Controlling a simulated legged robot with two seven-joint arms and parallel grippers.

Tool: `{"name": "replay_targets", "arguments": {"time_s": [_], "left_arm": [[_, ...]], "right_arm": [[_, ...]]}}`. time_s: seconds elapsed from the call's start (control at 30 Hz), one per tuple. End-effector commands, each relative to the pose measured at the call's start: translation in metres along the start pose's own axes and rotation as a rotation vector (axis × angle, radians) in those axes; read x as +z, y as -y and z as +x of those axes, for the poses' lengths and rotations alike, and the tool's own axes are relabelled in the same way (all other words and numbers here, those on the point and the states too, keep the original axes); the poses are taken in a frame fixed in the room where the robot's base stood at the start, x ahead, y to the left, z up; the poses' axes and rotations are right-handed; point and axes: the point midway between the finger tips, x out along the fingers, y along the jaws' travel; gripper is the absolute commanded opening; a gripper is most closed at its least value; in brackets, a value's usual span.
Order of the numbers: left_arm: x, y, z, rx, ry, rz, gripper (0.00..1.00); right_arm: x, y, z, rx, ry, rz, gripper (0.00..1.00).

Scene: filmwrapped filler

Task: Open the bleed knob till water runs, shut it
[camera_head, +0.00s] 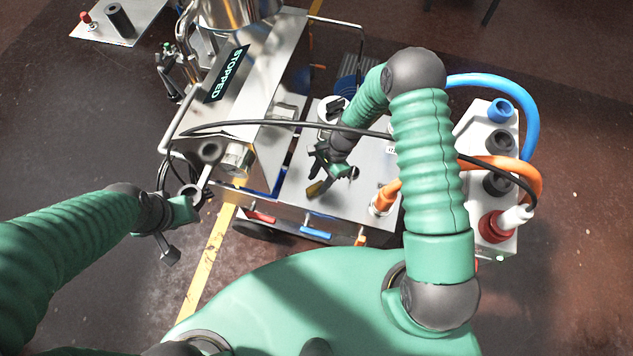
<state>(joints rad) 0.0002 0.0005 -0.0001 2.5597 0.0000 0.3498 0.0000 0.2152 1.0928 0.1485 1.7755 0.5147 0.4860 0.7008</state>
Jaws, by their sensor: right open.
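My right gripper (330,172) is open above the steel top of the machine, its dark fingers pointing down and left. A small brass-coloured piece (317,188) shows right by its fingertips; I cannot tell whether they touch. I cannot make out for certain which part is the bleed knob, and no running water shows.
The steel machine (262,130) carries a display (227,75) reading STOPPED. Red (260,217) and blue (315,233) handles sit on its front edge. A white box (505,235) with blue and orange hoses stands at right. A black cable (270,122) crosses above the machine top.

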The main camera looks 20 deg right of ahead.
Motion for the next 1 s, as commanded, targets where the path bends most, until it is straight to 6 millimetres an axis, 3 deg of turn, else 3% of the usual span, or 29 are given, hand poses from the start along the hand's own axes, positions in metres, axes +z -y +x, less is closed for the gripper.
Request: {"name": "replay_targets", "arguments": {"time_s": [0.13,0.43,0.73,1.0], "left_arm": [[0.000,0.000,-0.001,0.000,0.000,0.000,0.36],[0.000,0.000,-0.001,0.000,0.000,0.000,0.36],[0.000,0.000,-0.001,0.000,0.000,0.000,0.36],[0.000,0.000,-0.001,0.000,0.000,0.000,0.36]], "right_arm": [[0.001,0.000,0.017,0.001,-0.001,-0.001,0.42],[0.001,0.001,0.020,0.000,-0.002,-0.001,0.41],[0.001,0.001,0.020,-0.001,-0.002,-0.002,0.01],[-0.001,0.002,0.019,-0.002,-0.006,-0.002,0.00]]}}
